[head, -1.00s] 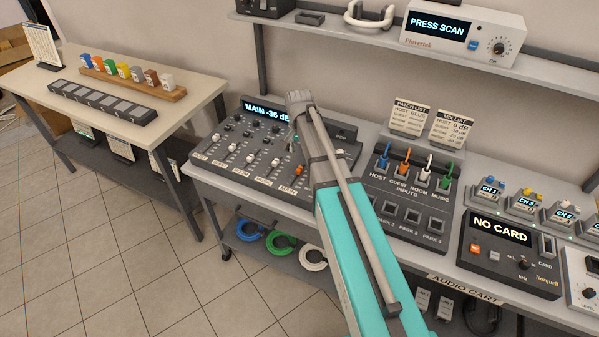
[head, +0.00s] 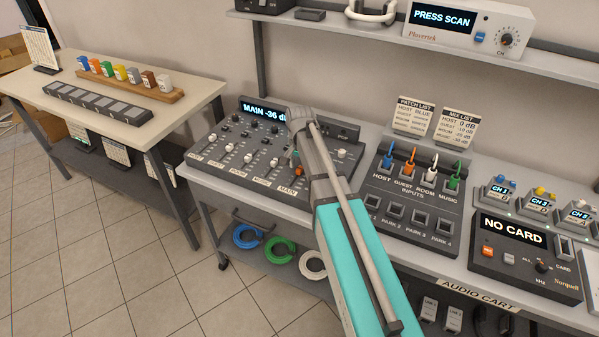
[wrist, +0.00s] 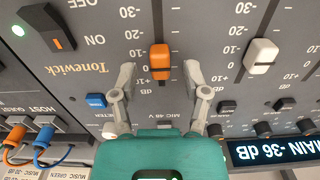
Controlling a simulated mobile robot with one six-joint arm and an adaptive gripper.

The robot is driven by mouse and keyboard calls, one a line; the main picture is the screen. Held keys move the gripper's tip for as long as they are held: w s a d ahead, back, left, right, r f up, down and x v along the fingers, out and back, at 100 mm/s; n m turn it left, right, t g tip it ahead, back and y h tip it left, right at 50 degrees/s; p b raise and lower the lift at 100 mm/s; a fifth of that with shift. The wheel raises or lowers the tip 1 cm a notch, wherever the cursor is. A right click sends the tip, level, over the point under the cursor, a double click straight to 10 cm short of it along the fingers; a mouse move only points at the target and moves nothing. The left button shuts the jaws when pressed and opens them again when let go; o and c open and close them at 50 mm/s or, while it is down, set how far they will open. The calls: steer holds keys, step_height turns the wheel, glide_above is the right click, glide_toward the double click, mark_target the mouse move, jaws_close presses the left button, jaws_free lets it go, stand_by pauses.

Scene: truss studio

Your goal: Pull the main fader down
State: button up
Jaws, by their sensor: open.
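The main fader is an orange cap (wrist: 160,58) in a dark slot on the grey mixer (wrist: 225,65) in the wrist view. In the head view the orange cap (head: 299,170) is near the mixer's right front, above the MAIN label. My gripper (wrist: 158,73) is open in the wrist view, its fingertips apart on either side of the orange cap. A gap shows on both sides; I cannot tell how deep the tips reach. The mixer display (head: 264,111) reads MAIN -36 dB. My arm hides part of the mixer in the head view.
A white fader cap (wrist: 261,55) stands to the right in the wrist view. A black switch (wrist: 47,25) and blue button (wrist: 95,100) are to the left. The patch panel (head: 405,208) with plugged cables stands right of the mixer. A shelf (head: 400,40) runs above.

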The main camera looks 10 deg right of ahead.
steer(key=shift+f+b, duration=0.3)
steer(key=shift+f, duration=0.2)
jaws_close()
